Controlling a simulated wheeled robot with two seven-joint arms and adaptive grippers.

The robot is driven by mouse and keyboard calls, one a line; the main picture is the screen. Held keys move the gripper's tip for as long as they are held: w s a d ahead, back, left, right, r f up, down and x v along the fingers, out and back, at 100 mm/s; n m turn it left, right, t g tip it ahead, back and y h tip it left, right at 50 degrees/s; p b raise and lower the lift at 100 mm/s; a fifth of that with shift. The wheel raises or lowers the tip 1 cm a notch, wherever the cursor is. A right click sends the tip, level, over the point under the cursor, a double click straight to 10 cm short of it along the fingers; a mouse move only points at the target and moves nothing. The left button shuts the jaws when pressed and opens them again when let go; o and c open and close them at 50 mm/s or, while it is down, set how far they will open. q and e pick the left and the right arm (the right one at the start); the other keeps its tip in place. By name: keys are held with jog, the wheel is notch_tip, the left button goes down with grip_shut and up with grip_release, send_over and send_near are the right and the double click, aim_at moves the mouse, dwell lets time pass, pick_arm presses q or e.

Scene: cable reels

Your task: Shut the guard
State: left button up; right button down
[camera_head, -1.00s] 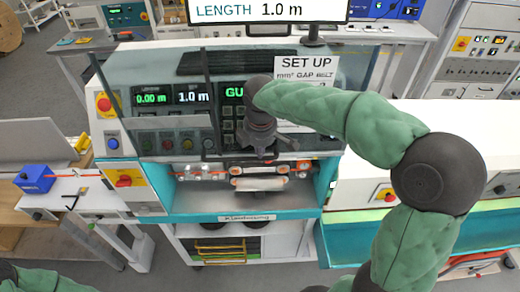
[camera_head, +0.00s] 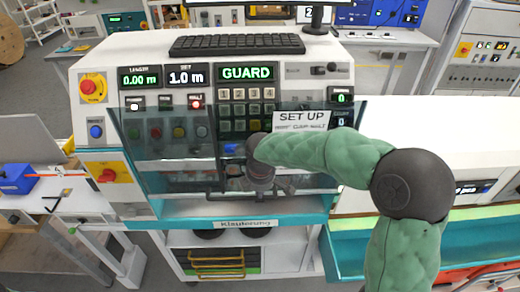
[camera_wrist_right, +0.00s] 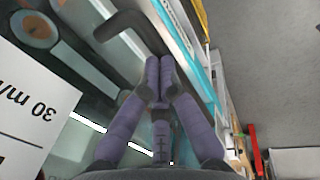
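The guard (camera_head: 158,150) is a tinted see-through panel on the front of the machine. It hangs low over the lower buttons and the working bay, with a grey bar handle (camera_head: 299,192) along its lower edge. My right gripper (camera_head: 262,190) is at this handle, partly hidden by my wrist. In the right wrist view my right gripper's purple fingers (camera_wrist_right: 159,65) meet at the tips beside the dark bent handle (camera_wrist_right: 134,26). They look shut, with nothing seen between them; contact with the bar is unclear. My left gripper is not in view.
The control panel shows a green GUARD display (camera_head: 247,73) and a lit red lamp (camera_head: 195,104). A keyboard (camera_head: 237,44) lies on top of the machine. A SET UP card (camera_head: 302,119) is on the guard. A blue box (camera_head: 17,178) stands at left.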

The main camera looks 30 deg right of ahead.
pick_arm(q)
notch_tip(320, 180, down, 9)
jog(key=b, duration=0.7)
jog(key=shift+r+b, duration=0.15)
jog(key=shift+b, duration=0.15)
pick_arm(e)
notch_tip(320, 180, down, 15)
jog(key=shift+f, duration=0.2)
jog(key=shift+s+a+f, duration=0.1)
jog(key=shift+s, duration=0.05)
pick_arm(q)
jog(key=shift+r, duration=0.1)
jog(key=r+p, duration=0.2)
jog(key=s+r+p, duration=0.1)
jog(key=p, duration=0.1)
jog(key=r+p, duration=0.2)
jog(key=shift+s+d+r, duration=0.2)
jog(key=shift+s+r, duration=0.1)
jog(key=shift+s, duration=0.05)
pick_arm(e)
notch_tip(320, 180, up, 14)
jog(key=s+a, duration=0.1)
jog(key=s, duration=0.1)
jog(key=shift+a+r, duration=0.15)
jog(key=shift+r, duration=0.05)
